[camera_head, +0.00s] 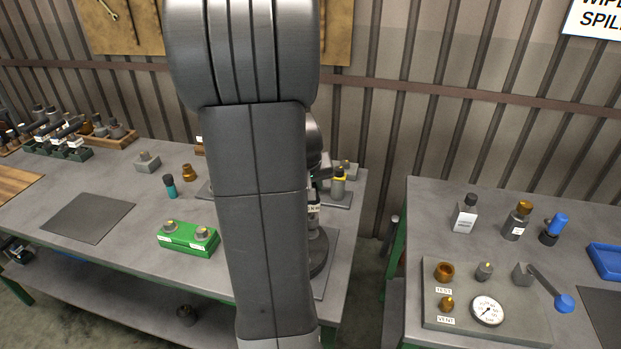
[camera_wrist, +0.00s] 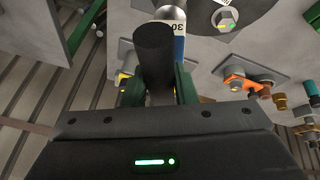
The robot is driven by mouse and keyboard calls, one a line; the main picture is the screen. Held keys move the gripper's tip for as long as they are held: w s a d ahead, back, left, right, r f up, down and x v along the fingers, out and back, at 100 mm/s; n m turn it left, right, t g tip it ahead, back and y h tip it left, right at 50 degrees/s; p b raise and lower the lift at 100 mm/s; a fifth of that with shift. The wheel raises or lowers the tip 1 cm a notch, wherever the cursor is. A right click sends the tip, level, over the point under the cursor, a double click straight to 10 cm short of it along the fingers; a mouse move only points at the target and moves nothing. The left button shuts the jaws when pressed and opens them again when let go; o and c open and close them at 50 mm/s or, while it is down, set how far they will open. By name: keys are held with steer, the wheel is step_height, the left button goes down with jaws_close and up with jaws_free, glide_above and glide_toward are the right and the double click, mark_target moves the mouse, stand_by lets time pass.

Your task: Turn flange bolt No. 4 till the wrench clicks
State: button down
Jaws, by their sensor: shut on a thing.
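In the wrist view my gripper (camera_wrist: 159,85) is shut on the dark grip of a wrench (camera_wrist: 153,52), with its green fingers on both sides. A blue and white band marked 30 shows beyond the grip. A dark round flange (camera_wrist: 262,14) lies at the top, with a hex bolt head (camera_wrist: 226,18) on it, right of the wrench. No number is readable on that bolt. The wrench's far end is out of view, so I cannot tell whether it sits on a bolt. In the head view my arm hides most of the flange (camera_head: 319,262) and my gripper.
A green block (camera_head: 188,240) with two fittings stands left of my arm. A dark mat (camera_head: 88,218) lies farther left. A yellow-collared fitting (camera_head: 338,184) stands behind the flange. A second bench at the right holds a gauge panel (camera_head: 460,318) and bottles, across a gap.

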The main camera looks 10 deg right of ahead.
steer(key=shift+d+r+n+y+p, duration=0.15)
steer(key=shift+n+y+p, duration=0.45)
steer(key=shift+n+p, duration=1)
steer(key=shift+f+n+y+p, duration=0.2)
steer(key=shift+n+y+p, duration=0.1)
steer(key=shift+n+p, duration=0.2)
steer(key=shift+f, duration=0.15)
steer(key=shift+n+b, duration=0.5)
steer(key=shift+b, duration=0.05)
steer(key=shift+y, duration=0.3)
